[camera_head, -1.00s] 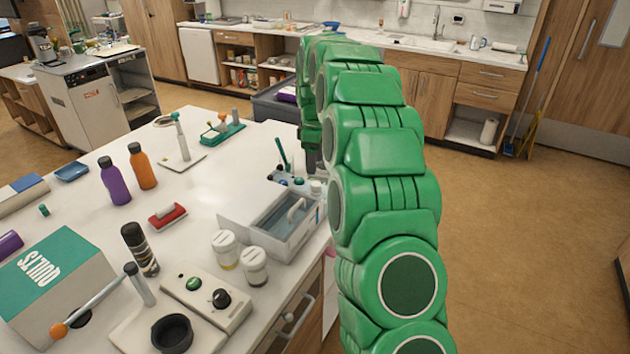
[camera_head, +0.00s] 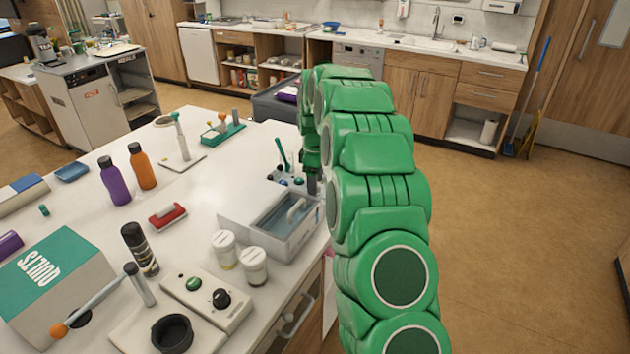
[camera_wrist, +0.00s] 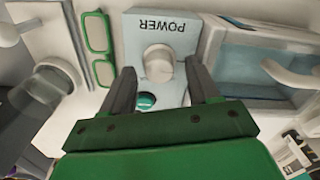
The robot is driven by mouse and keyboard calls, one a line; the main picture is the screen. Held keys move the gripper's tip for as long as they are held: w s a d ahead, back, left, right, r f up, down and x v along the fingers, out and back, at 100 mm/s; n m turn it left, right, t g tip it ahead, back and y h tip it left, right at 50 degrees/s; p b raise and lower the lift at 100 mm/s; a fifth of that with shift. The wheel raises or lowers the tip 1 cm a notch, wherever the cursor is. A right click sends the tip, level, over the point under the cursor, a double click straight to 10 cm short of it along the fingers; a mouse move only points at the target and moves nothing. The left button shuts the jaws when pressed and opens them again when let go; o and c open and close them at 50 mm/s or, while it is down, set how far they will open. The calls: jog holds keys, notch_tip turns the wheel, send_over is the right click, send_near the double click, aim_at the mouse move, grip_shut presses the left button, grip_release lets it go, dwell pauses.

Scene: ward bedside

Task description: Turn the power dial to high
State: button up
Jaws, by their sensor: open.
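In the wrist view, a pale panel (camera_wrist: 182,42) marked POWER, upside down in the picture, carries a round whitish dial (camera_wrist: 158,62). A teal button (camera_wrist: 147,101) sits on the panel, nearer my wrist. My gripper (camera_wrist: 160,76) is open, with one dark finger on each side of the dial. I cannot tell whether either finger touches it. The dial's setting is not readable. In the head view my green arm hides most of the gripper and the dial, beyond the tray unit on the white table.
The tray unit (camera_head: 262,236) stands close by; its handled tray (camera_wrist: 262,62) is right of the panel in the wrist view. Green-framed glasses (camera_wrist: 97,45) lie left. A box with a black knob (camera_head: 222,298) and two lidded jars (camera_head: 254,266) stand at the table's front.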

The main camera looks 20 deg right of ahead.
jog(key=shift+f, duration=0.1)
jog(key=shift+c, duration=0.2)
jog(key=c, duration=1)
jog(key=m, duration=0.5)
jog(key=shift+m, duration=0.4)
jog(key=m, duration=0.6)
jog(key=shift+d, duration=0.15)
jog(key=m, duration=0.6)
jog(key=shift+m, duration=0.3)
jog(key=m, duration=0.5)
jog(key=shift+d, duration=0.1)
jog(key=shift+m, duration=0.3)
